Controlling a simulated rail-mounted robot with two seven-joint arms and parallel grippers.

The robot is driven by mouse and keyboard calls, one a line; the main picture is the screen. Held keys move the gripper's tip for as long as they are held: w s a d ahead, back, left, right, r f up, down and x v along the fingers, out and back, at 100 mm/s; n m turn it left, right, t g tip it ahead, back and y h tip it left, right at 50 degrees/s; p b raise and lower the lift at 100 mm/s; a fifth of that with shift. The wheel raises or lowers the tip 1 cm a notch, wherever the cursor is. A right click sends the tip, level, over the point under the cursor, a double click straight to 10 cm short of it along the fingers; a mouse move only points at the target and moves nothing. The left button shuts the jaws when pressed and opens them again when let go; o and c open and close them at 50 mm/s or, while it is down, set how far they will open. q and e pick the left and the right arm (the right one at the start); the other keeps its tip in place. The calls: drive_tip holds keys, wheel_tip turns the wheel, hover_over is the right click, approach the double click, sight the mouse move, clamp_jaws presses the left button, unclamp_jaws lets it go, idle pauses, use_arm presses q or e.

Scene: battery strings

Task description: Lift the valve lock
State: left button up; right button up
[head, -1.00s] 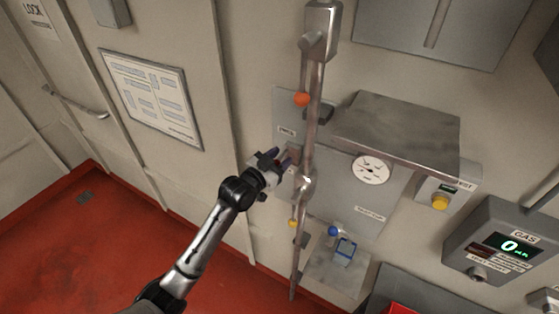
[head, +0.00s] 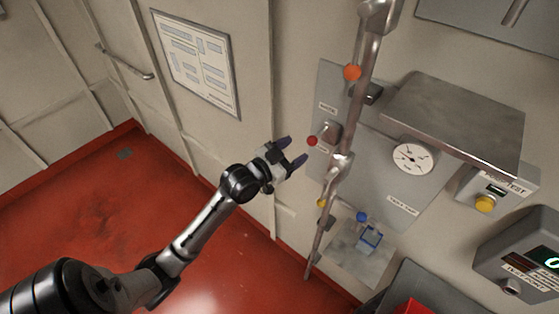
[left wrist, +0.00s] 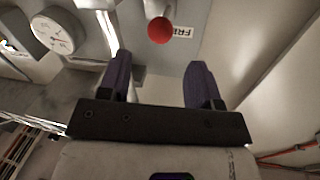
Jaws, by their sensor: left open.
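A red ball knob (head: 312,141) sits on a small grey fitting (head: 328,133) at the panel's left edge. In the left wrist view the red knob (left wrist: 160,30) is ahead of the fingertips, roughly midway between them. My left gripper (head: 295,150) is open and empty, just left of the knob and apart from it. Its two dark purple fingers show in the left wrist view (left wrist: 160,66). I cannot tell which part is the valve lock.
A grey shelf-like cover (head: 455,110) juts out above a round gauge (head: 412,157). The red floor (head: 110,210) is clear at left.

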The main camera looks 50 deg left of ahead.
use_arm(q)
drive_tip(key=shift+s+a+b, duration=0.1)
drive_tip(key=shift+s+b, duration=0.2)
drive_tip(key=shift+s, duration=2.05)
drive_tip(key=s+f+n+g+y, duration=0.1)
drive_tip(key=s+f+g+y, duration=0.25)
drive_tip(key=f+g, duration=0.45)
drive_tip(key=s+d+f+g+h, duration=0.2)
drive_tip(key=s+d+f+g, duration=0.1)
drive_tip(key=s+d+f, duration=0.65)
drive_tip(key=s+d+f+g+h, duration=0.1)
drive_tip(key=s+d+f+g, duration=0.4)
drive_tip(key=s, duration=0.8)
wheel_tip(320, 180, up, 12)
drive_tip(key=w+d+t+p, duration=0.1)
drive_tip(key=p, duration=1.1)
drive_tip(key=shift+t+p, duration=0.3)
drive_tip(key=shift+p, duration=0.05)
